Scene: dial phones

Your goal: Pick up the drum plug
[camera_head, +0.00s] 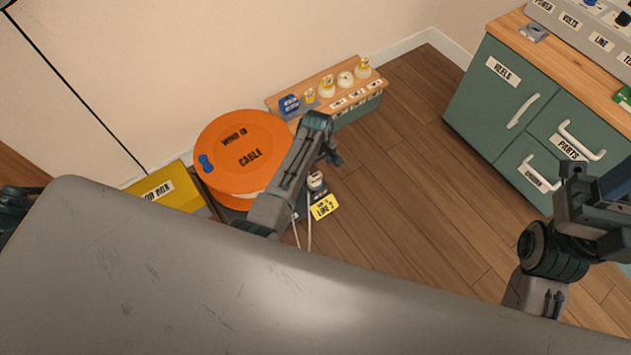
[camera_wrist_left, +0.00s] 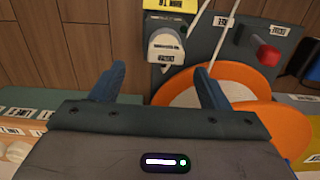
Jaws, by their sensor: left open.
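A white plug (camera_head: 316,181), which I take as the drum plug, sits on a dark panel with a yellow label below it, right of the orange cable drum (camera_head: 240,150). In the left wrist view the plug (camera_wrist_left: 166,46) lies beyond the two fingertips, roughly in line with the space between them. Its small label is too blurred to read. My left gripper (camera_head: 331,149) is open, with nothing between its fingers (camera_wrist_left: 160,88). My right arm's end (camera_head: 592,200) is at the right edge; its jaws are not clear.
A low wooden-topped shelf (camera_head: 330,85) with several white and yellow pieces stands behind the drum. A yellow box (camera_head: 170,193) is left of it. Pale cords (camera_head: 309,232) run below the plug. A green cabinet (camera_head: 520,95) is at the right, with clear wooden floor (camera_head: 420,170) between.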

